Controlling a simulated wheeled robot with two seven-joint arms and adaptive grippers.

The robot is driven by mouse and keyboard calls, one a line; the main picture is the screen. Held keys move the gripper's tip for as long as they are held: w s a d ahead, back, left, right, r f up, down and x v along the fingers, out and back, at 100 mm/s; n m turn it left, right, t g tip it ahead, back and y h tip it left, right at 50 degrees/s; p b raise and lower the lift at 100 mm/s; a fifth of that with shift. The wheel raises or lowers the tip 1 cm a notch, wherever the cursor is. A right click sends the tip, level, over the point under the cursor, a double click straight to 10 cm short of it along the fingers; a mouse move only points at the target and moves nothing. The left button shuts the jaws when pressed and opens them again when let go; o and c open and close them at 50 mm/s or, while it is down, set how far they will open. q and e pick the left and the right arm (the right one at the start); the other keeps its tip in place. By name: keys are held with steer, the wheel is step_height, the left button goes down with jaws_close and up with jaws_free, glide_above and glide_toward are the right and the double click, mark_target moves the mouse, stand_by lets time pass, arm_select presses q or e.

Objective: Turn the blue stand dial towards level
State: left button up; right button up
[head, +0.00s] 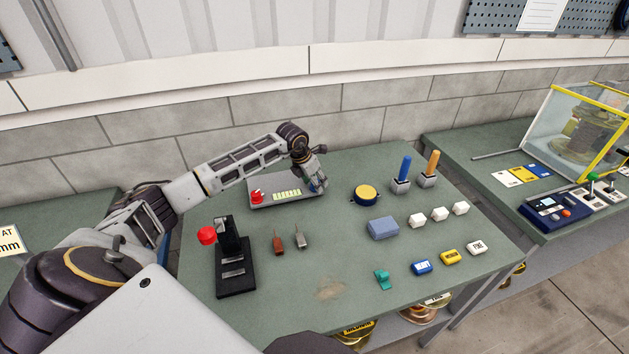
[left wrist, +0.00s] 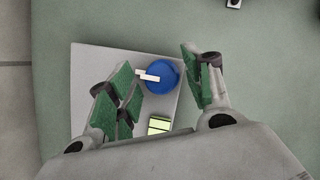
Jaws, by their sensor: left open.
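The blue dial (left wrist: 164,80) sits on a pale grey panel (left wrist: 86,72) in the left wrist view. A white pointer on it points to the picture's left. A strip of lit yellow-green bars (left wrist: 158,124) is below it. My left gripper (left wrist: 156,62) is open, with its green-padded fingers on either side of the dial; I cannot tell whether they touch it. In the head view my left gripper (head: 319,182) is over the right end of the panel (head: 262,206) and hides the dial. My right gripper is not in view.
A red knob (head: 257,196) is at the panel's left. A black stand with a red ball (head: 232,262), small blocks (head: 439,214), a yellow-topped disc (head: 366,193) and two upright handles (head: 402,172) share the green table. The table's front middle is mostly clear.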

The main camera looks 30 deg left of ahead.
arm_select(q)
steer(key=c, duration=1)
steer(key=shift+n, duration=0.3)
